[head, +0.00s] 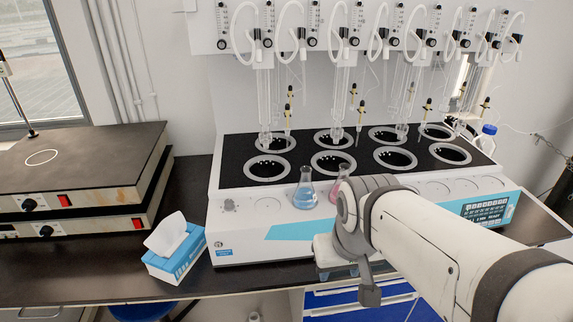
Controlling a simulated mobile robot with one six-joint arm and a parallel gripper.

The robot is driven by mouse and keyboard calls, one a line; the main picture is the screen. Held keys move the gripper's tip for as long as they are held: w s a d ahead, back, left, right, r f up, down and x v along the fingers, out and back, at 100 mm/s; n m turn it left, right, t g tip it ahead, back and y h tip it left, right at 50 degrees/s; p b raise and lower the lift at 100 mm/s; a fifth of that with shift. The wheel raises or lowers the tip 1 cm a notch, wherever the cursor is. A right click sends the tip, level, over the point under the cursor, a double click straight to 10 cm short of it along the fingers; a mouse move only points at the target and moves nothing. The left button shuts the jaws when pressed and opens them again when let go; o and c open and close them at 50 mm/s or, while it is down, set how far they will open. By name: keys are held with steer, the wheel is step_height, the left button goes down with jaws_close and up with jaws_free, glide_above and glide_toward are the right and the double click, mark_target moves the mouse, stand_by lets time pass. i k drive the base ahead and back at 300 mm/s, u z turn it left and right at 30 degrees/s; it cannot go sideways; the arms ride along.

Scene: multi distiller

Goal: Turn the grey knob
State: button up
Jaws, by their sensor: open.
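A small grey knob (229,205) sits at the left end of the front ledge of the white distiller (240,245). It stands clear, with nothing touching it. My arm comes in from the lower right and crosses in front of the distiller. Its bent joint is right of the knob, near the middle of the picture. The fingers of my gripper cannot be made out; they are hidden by or beyond the arm.
A flask of blue liquid (305,190) and a flask of pink liquid (340,188) stand on the ledge right of the knob. A tissue box (175,262) is at the lower left. Hot plates (90,160) with dark knobs stand further left. Glassware hangs above the black top.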

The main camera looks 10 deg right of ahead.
mark_target(228, 203)
steer(key=u, duration=0.7)
steer(key=k, duration=1.1)
steer(key=z, duration=0.65)
steer(key=i, duration=1.05)
steer(key=z, duration=0.05)
